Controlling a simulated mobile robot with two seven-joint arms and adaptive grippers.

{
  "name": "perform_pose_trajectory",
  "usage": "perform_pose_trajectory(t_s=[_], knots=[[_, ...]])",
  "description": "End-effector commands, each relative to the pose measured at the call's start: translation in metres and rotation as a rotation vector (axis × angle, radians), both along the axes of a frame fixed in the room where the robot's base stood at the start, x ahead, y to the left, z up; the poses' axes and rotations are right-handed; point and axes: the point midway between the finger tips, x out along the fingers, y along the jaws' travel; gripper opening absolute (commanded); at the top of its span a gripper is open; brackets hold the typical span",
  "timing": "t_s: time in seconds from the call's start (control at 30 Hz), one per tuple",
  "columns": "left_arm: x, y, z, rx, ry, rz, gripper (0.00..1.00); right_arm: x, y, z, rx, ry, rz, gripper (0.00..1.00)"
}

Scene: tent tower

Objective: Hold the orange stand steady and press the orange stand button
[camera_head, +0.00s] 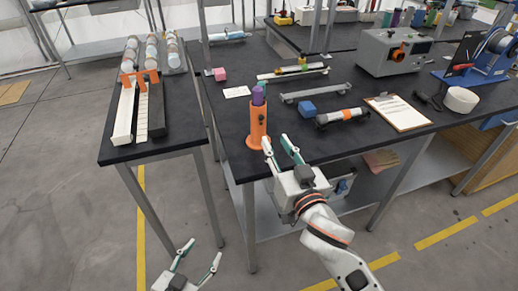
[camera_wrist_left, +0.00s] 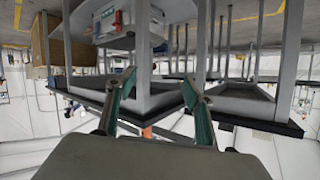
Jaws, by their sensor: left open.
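The orange stand (camera_head: 257,125) is an upright cylinder near the left front corner of the black table, with a purple piece (camera_head: 258,96) standing in its top. No separate button can be made out on it. My right gripper (camera_head: 277,142) is at the table's front edge, just to the right of the stand's base, with its fingers apart and nothing between them. My left gripper (camera_head: 203,250) is low over the floor, in front of the tables and apart from the stand, open and empty. In the left wrist view, its fingers (camera_wrist_left: 158,82) frame an upside-down view; a small orange patch (camera_wrist_left: 147,131) shows between them.
A narrow side table (camera_head: 150,150) on the left holds a white track and several jars. Table legs stand near the left gripper.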

Motion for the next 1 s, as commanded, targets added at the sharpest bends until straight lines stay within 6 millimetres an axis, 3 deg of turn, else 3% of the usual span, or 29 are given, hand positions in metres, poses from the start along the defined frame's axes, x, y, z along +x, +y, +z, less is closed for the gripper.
perform_pose_trajectory(t_s=[0.1,0.23,0.4,0.6,0.77,1.0], knots=[[0.029,-0.022,0.040,0.001,-0.160,-0.036,0.52,0.000,0.000,0.000,0.000,0.001,0.000,0.28],[0.055,-0.037,0.085,0.015,-0.331,-0.038,0.52,0.000,0.000,-0.001,0.000,0.001,0.000,0.28],[0.085,-0.045,0.139,0.038,-0.520,0.014,0.52,0.000,0.000,-0.001,0.000,0.001,0.000,0.28],[0.123,-0.049,0.190,0.018,-0.648,0.136,0.52,0.000,0.000,-0.001,0.000,0.001,0.000,0.28],[0.154,-0.059,0.205,-0.056,-0.628,0.207,0.52,0.000,0.000,-0.001,0.000,0.001,0.000,0.28],[0.194,-0.093,0.208,-0.185,-0.512,0.235,0.52,0.000,0.000,-0.001,0.000,0.001,0.000,0.28]])
